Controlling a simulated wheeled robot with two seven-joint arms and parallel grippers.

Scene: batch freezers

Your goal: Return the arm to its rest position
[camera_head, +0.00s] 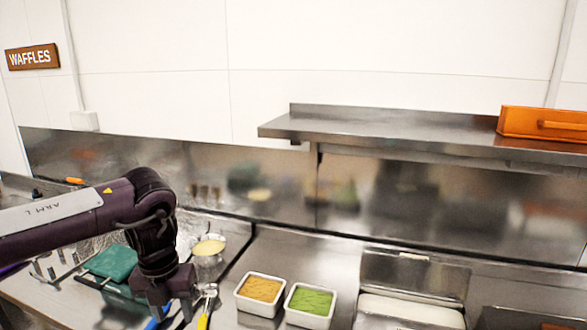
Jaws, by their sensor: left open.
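My left arm comes in from the left, a dark purple arm marked "ARM L". My left gripper (170,308) points down over the counter at the lower left, with its fingers near the bottom edge of the picture. It is open, and I see nothing held in it. A tool with a yellow handle (204,318) lies just right of the fingers, and something blue (156,318) shows beside and behind them. My right gripper is out of view.
Two white tubs, one with tan filling (260,290) and one with green (311,302), stand right of the gripper. A steel shelf (400,125) holding an orange box (543,123) juts from the wall.

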